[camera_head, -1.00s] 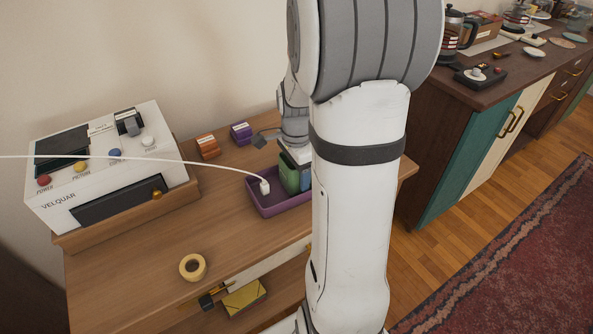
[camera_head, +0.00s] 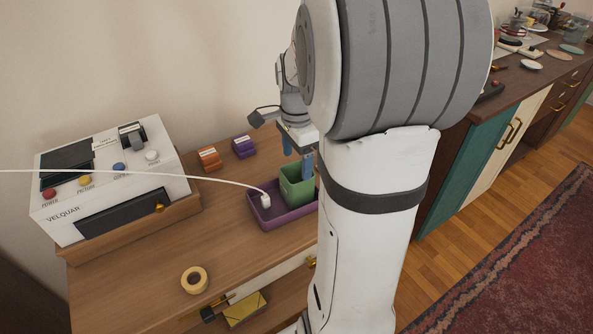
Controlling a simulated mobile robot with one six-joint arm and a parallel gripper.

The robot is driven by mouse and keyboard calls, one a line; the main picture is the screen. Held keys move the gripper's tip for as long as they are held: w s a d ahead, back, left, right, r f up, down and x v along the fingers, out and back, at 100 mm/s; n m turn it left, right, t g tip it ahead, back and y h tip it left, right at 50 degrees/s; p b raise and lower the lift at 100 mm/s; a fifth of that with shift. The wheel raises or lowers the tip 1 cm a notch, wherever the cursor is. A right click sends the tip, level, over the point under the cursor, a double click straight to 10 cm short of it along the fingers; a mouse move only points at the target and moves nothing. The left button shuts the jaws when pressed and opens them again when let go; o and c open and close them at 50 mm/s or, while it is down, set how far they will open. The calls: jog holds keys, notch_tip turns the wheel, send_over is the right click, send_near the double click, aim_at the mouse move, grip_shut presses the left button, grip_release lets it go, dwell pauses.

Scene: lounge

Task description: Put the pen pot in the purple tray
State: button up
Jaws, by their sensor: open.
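The green pen pot (camera_head: 296,190) stands in the purple tray (camera_head: 262,222), toward its right part. A white plug on a white cable (camera_head: 265,201) lies at the pot's left, also in the tray. My gripper (camera_head: 297,165) is open just above the pot, with its blue fingers pointing down toward the pot's open top. My arm hides the right end of the tray.
A white VELQUAR machine (camera_head: 110,180) sits on the left of the wooden table. A roll of tape (camera_head: 194,280) lies near the front edge. An orange block (camera_head: 209,158) and a purple block (camera_head: 244,147) stand behind the tray. A dark-topped cabinet (camera_head: 480,130) is at the right.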

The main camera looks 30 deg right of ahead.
jog(key=s+a+r+n+t, duration=0.1)
jog(key=s+a+n+t, duration=0.1)
jog(key=s+a+n, duration=0.9)
jog(key=a+n, duration=0.3)
jog(key=n, duration=0.4)
jog(key=shift+s+a+r, duration=0.2)
jog(key=shift+s+r, duration=0.2)
jog(key=shift+r, duration=0.1)
